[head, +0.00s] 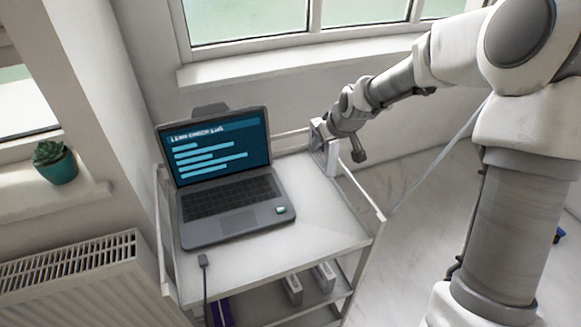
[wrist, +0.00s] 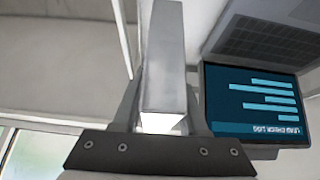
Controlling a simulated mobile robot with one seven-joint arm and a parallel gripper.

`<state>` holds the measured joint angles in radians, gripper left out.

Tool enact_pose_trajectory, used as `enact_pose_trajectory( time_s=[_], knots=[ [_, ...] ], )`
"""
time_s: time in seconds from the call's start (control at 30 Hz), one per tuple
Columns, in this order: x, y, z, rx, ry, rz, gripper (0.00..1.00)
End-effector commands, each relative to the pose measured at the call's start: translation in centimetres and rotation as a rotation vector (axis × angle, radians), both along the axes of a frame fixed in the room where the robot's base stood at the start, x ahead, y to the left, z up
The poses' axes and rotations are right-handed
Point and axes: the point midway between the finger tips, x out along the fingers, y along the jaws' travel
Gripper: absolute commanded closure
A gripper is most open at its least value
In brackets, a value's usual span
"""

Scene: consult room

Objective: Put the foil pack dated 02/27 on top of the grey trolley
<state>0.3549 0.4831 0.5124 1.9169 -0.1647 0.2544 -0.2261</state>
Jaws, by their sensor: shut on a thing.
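My gripper (head: 325,150) is at the back right corner of the grey trolley (head: 310,215), beside the laptop. It is shut on a narrow pale grey pack (head: 333,160), held upright over the trolley's top. In the wrist view the pack (wrist: 165,60) runs out long and straight from between the fingers of my gripper (wrist: 165,105). No date can be read on it in either view. I cannot tell whether its lower end touches the trolley top.
An open laptop (head: 230,200) takes up the left of the trolley top; the right front part is clear. Thin rails edge the top. Small boxes (head: 292,289) and a purple item (head: 222,312) are on a shelf below. A radiator (head: 70,275) and potted plant (head: 55,163) are at left.

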Motion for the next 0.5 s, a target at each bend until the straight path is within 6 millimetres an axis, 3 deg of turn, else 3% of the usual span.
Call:
enact_pose_trajectory(
  time_s=[0.3,0.5],
  knots=[
    [4.3,4.2,-3.8,0.0,0.0,0.002,1.0],
    [5.9,5.5,-4.9,0.0,-0.001,-0.001,1.0]
  ],
)
